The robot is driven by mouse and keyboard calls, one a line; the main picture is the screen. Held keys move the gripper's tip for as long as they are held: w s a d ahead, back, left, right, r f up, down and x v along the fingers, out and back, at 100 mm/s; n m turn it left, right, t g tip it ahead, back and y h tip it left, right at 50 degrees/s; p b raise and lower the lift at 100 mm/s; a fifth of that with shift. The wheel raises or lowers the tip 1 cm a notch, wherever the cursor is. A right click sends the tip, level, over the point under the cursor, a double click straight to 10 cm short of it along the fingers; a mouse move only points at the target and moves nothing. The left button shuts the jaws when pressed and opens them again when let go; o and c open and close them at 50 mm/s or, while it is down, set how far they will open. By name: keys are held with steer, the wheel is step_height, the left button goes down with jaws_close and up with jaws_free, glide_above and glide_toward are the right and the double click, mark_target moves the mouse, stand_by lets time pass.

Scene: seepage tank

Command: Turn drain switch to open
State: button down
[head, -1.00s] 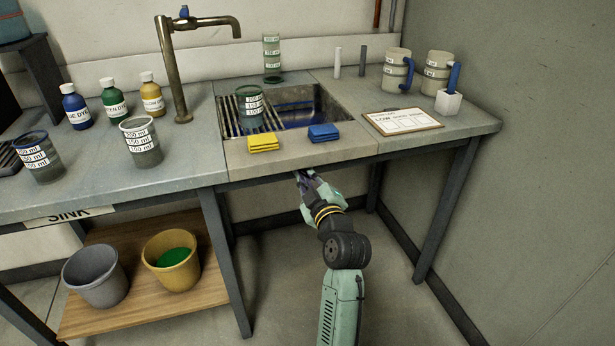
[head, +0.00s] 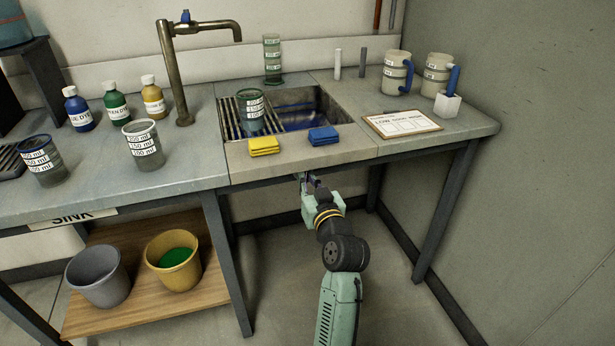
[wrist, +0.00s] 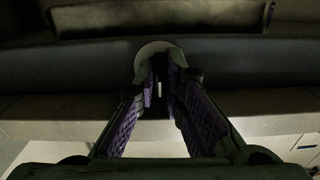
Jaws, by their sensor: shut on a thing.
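My gripper (head: 308,181) is under the front edge of the sink counter, below the blue sponge, in the head view. In the wrist view my gripper (wrist: 163,88) has its two purple-padded fingers closed on a small dark part with a white line, which I take as the drain switch (wrist: 159,90). A pale round plate (wrist: 153,47) shows behind the fingertips. The switch is mostly hidden by the fingers, and I cannot read its position. The sink basin (head: 325,103) is above, with dark bluish liquid at its bottom.
A yellow sponge (head: 264,146) and a blue sponge (head: 324,136) lie on the front rim. A beaker (head: 251,112) stands on the sink rack. Table legs flank my arm. A yellow bucket (head: 172,262) and a grey bucket (head: 97,277) stand on the low shelf at left.

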steer(key=shift+r+m+p, duration=0.1)
steer(key=shift+m+p, duration=1.9)
steer(key=shift+m, duration=2.2)
steer(key=c, duration=1.7)
jaws_free()
steer(key=v, duration=0.8)
